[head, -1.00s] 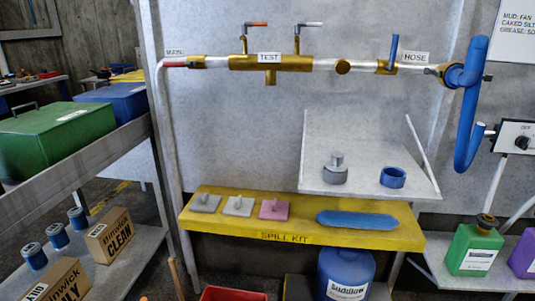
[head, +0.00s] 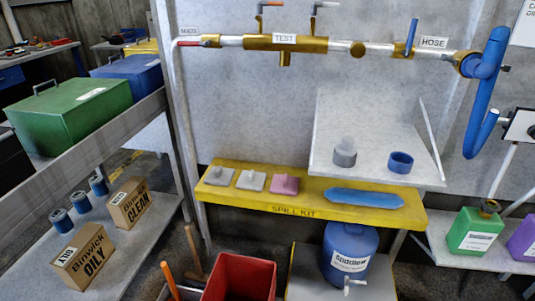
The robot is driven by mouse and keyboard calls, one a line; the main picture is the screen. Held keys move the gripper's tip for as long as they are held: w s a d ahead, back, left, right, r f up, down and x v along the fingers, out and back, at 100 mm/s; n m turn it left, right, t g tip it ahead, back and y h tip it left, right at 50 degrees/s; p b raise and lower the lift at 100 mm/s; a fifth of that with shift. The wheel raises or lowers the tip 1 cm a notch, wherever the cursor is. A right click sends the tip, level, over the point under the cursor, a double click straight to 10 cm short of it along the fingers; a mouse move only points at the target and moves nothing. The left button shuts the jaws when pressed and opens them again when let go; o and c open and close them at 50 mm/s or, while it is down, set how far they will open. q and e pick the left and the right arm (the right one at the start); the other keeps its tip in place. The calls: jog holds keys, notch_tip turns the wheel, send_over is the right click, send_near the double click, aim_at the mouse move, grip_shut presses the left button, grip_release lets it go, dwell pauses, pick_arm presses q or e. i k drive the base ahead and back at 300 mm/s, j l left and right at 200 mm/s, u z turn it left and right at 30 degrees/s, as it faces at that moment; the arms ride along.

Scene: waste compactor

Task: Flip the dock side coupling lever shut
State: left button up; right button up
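A metal pipe with brass fittings runs along the back wall. Its TEST block (head: 284,42) carries an orange-tipped lever (head: 265,6) and a pale-tipped lever (head: 318,6), both cut by the top edge. A blue lever (head: 411,36) stands upright on the pipe beside the HOSE label (head: 434,42). At the right end, a brass coupling (head: 464,63) joins the pipe to a thick blue hose (head: 481,100) that loops down. No lever is marked as dock side, so I cannot tell which one it is. Neither of my grippers is in view.
A yellow spill kit shelf (head: 240,198) and a pale tilted tray (head: 380,130) stand below the pipe. A red bin (head: 240,277) and a blue drum (head: 348,250) sit lower. A left rack holds a green box (head: 70,115) and cartons (head: 83,254).

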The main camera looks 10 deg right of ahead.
aim_at(506, 68)
jog(key=z, duration=1.45)
